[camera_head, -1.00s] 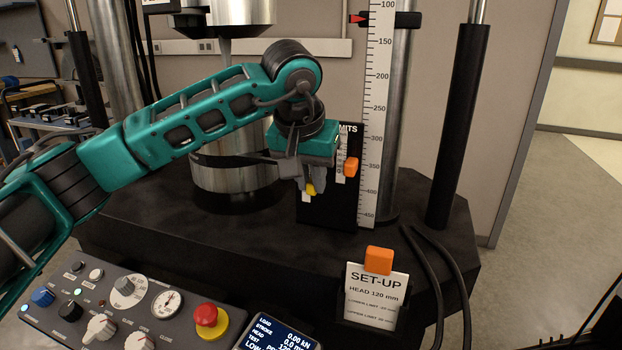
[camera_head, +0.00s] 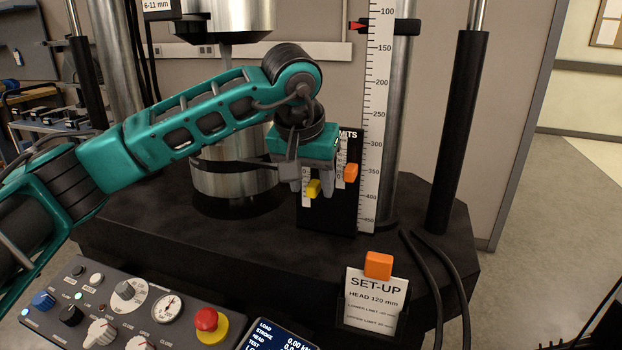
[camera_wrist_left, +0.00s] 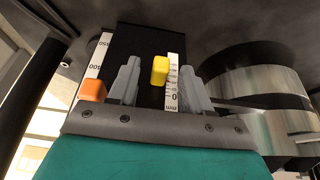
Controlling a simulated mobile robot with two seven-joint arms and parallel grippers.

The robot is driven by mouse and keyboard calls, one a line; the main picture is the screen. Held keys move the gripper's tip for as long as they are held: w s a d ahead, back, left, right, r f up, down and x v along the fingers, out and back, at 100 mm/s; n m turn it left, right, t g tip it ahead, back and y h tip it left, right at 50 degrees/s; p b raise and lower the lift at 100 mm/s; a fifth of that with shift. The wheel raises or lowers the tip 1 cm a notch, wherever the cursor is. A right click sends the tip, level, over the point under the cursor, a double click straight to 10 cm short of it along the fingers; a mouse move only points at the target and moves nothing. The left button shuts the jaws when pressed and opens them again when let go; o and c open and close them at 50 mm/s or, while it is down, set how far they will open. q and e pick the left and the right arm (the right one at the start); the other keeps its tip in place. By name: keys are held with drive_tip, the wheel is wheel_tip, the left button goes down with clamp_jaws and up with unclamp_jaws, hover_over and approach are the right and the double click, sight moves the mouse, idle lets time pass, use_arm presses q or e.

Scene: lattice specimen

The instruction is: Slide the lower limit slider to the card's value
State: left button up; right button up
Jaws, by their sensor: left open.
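A black limits panel (camera_head: 338,215) stands on the machine base and carries two scales. The yellow slider (camera_head: 313,188) is on its left scale, and the orange slider (camera_head: 351,173) is on its right scale. My left gripper (camera_head: 314,190) is at the panel, open, with its fingers either side of the yellow slider. The left wrist view shows the yellow slider (camera_wrist_left: 160,70) between the two grey fingers, with gaps on both sides. The SET-UP card (camera_head: 376,298) reads HEAD 120 mm; its limit lines are too small to read surely. My right gripper is not in view.
A tall ruler (camera_head: 371,150) and a steel column stand right behind the panel. The control console (camera_head: 130,310) with a red stop button (camera_head: 206,319) is in front. Black cables (camera_head: 440,275) run down at the right. The orange slider (camera_wrist_left: 92,91) is close outside one finger.

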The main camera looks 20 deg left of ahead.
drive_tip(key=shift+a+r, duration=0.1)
use_arm(q)
drive_tip(key=shift+s+r+p, duration=0.15)
drive_tip(key=shift+r+p, duration=0.2)
drive_tip(key=shift+r, duration=0.2)
drive_tip(key=p+v, duration=0.2)
drive_tip(key=v, duration=0.3)
drive_tip(key=shift+s+p, duration=0.1)
drive_tip(key=shift+p, duration=0.3)
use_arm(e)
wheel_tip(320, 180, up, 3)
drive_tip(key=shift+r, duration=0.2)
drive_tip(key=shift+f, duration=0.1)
use_arm(q)
drive_tip(key=v, duration=1.2)
drive_tip(key=shift+s+r, duration=0.2)
drive_tip(key=shift+r, duration=0.15)
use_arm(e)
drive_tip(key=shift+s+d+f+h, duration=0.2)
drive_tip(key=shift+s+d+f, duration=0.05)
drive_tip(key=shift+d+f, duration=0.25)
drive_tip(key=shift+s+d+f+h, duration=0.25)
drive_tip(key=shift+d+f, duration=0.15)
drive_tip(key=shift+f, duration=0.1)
